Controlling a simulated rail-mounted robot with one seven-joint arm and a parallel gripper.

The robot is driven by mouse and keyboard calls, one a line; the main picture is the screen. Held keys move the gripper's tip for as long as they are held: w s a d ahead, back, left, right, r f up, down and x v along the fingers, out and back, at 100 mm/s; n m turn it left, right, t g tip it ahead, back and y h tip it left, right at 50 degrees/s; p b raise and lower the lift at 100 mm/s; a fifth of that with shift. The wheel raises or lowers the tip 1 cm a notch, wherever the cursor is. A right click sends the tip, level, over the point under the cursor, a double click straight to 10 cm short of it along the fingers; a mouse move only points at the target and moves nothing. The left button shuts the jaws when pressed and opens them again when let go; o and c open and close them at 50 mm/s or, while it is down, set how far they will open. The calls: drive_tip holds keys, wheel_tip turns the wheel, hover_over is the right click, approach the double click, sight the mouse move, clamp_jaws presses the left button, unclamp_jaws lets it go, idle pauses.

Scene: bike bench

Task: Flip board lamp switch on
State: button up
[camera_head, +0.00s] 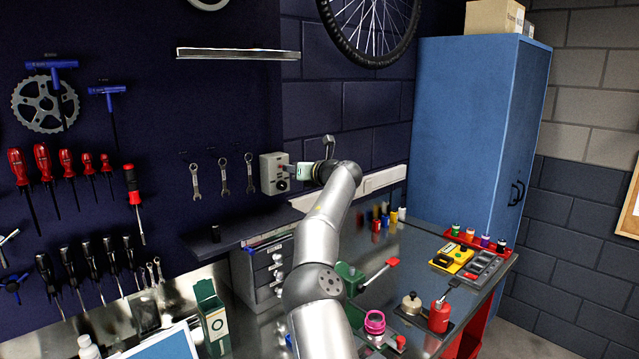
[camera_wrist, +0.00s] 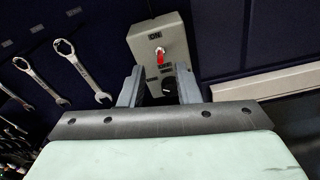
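A grey switch box (camera_head: 274,174) is mounted on the dark wall board, right of the hanging wrenches. In the wrist view the box (camera_wrist: 145,42) carries an "ON" label near its top, a small red-and-silver toggle (camera_wrist: 160,56) below that, and a black knob (camera_wrist: 169,86) lower down. Which way the toggle is set, I cannot tell for sure. My gripper (camera_wrist: 159,82) is open and empty. Its two fingers are spread in front of the lower part of the box, with the knob showing between them and the toggle beyond the tips. In the head view my gripper (camera_head: 292,172) is just right of the box.
Several wrenches (camera_head: 223,174) hang left of the box; they also show in the wrist view (camera_wrist: 80,70). A white rail (camera_head: 383,179) runs along the wall to the right. A small drawer unit (camera_head: 266,270) stands on the bench below. Bottles and tools occupy the bench.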

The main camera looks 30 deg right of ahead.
drive_tip(key=b+v, duration=0.5)
drive_tip(key=v, duration=0.8)
drive_tip(key=shift+s, duration=0.25)
drive_tip(key=shift+d, duration=0.1)
